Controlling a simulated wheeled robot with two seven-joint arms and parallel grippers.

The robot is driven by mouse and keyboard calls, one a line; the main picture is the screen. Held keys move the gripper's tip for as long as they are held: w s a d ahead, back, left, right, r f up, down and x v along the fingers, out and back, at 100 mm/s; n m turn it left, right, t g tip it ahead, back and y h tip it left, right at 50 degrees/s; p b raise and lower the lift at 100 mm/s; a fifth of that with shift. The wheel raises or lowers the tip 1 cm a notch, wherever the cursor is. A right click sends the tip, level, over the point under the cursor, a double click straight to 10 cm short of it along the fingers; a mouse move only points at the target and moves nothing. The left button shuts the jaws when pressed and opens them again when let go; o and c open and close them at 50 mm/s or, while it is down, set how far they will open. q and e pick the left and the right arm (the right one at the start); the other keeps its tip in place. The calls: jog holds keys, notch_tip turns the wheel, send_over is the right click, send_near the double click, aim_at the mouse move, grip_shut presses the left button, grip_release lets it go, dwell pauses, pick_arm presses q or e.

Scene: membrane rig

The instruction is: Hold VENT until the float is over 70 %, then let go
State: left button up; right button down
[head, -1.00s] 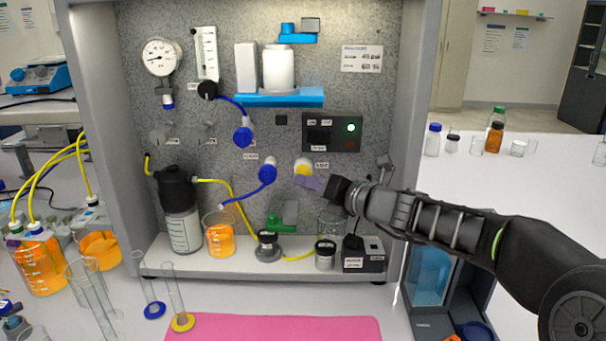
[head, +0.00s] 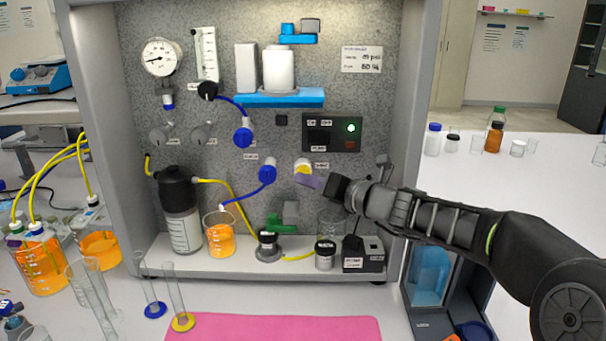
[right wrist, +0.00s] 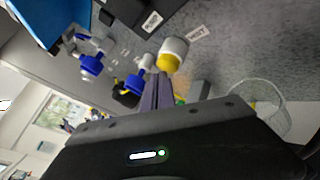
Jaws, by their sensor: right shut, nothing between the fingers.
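The VENT button (head: 303,166) is a white cylinder with a yellow face on the speckled panel. In the right wrist view the button (right wrist: 172,53) is just beyond the fingertips, beside a small VENT label (right wrist: 196,32). My right gripper (head: 301,180) is shut and empty, its tips at the lower edge of the button. It also shows in the right wrist view (right wrist: 156,76). I cannot tell whether the tips touch or press the button. The float tube (head: 207,52) stands upright at the upper left of the panel; its float is too small to read. My left gripper is out of view.
A blue valve (head: 267,173) with blue tubing sits left of the button. A dark box (head: 332,132) with a lit green lamp is above it. A round gauge (head: 161,57) is at upper left. A beaker of orange liquid (head: 220,240) and an empty beaker (head: 331,222) stand below.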

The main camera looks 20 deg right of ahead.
jog(key=shift+w+d, duration=0.25)
jog(key=shift+w, duration=0.25)
dwell(1.8)
jog(key=shift+s, duration=0.1)
jog(key=shift+s+a, duration=0.45)
jog(key=shift+s, duration=0.3)
jog(key=shift+s+a+b, duration=0.1)
jog(key=shift+s+a, duration=0.25)
jog(key=shift+s, duration=0.4)
jog(key=shift+s+a+b, duration=0.1)
jog(key=shift+s+a, duration=0.3)
jog(key=shift+s, duration=0.35)
jog(key=shift+s+a+b, duration=0.1)
jog(key=shift+s+a, duration=0.25)
jog(key=shift+s, duration=0.4)
